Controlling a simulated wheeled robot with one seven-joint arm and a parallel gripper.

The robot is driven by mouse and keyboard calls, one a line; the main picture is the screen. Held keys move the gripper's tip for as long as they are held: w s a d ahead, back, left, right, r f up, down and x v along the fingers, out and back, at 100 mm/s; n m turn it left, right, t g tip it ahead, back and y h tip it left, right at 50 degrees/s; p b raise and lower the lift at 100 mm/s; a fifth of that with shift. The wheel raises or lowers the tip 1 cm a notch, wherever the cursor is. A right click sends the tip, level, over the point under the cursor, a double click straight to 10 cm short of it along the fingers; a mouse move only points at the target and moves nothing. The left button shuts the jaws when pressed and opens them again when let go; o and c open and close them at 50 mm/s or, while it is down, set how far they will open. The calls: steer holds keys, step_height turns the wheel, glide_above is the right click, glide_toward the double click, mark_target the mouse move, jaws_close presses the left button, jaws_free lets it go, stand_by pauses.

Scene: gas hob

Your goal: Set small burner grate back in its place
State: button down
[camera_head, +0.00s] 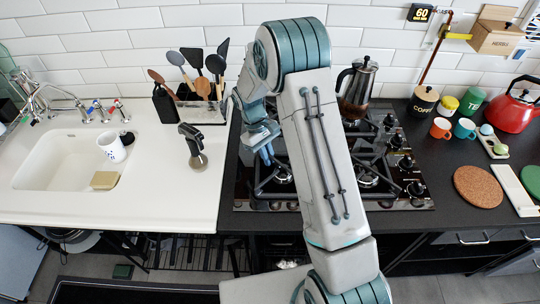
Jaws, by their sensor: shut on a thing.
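The gas hob (416,203) is a dark glass plate set in the black worktop, with black grates and a row of knobs on its right. My gripper (266,155) points down over the hob's left side and is shut on a dark grate (262,186), which I take to be the small burner grate. The grate is at the front left burner (283,176); whether it rests flat on the hob or sits just above it I cannot tell. My arm hides the middle of the hob and much of its back.
The white sink counter (180,205) lies left, with a utensil holder (203,108) and a portafilter (193,145). Mugs, jars, a red kettle (510,108) and a cork mat (478,187) stand right.

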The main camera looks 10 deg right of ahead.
stand_by(0.3)
steer(key=c, duration=1.5)
jaws_free()
steer(key=b+v, duration=0.1)
steer(key=v, duration=1.2)
steer(key=shift+w+r, duration=0.1)
steer(key=shift+r, duration=0.25)
steer(key=s+d+r+m+t+y, duration=0.1)
steer(key=s+d+r+m+t, duration=0.1)
steer(key=s+r, duration=0.35)
steer(key=s+d+r+m+t+y, duration=0.1)
steer(key=s+d+r, duration=0.25)
steer(key=s, duration=0.35)
steer(key=s+m+t, duration=0.1)
steer(key=s, duration=0.3)
steer(key=s+d+m+t, duration=0.1)
steer(key=s, duration=0.4)
steer(key=s+m+t, duration=0.1)
steer(key=s, duration=0.4)
steer(key=shift+s+d+f+m+t+y, duration=0.1)
steer(key=shift+d+f+m+t+y, duration=0.05)
steer(key=shift+d+m+t+y, duration=0.2)
